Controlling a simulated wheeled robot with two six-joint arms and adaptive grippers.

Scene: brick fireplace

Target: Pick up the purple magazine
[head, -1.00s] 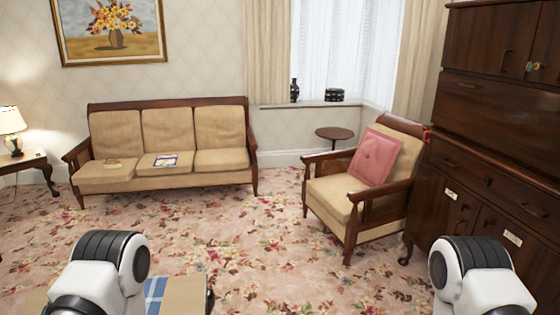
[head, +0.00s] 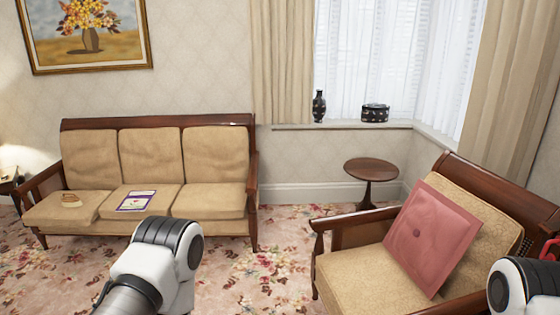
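The purple magazine (head: 136,201) lies flat on the middle seat cushion of the beige sofa (head: 210,203). It has a purple border and a pale middle. My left arm shows in the lower left of the head view, in front of the sofa and well short of the magazine. Part of my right arm shows at the lower right edge. Neither gripper is in the frame.
A tan item (head: 71,200) lies on the sofa's left cushion. An armchair (head: 365,283) with a pink cushion (head: 430,238) stands at the right. A small round table (head: 371,169) is behind it. Patterned carpet (head: 280,262) between sofa and armchair is clear.

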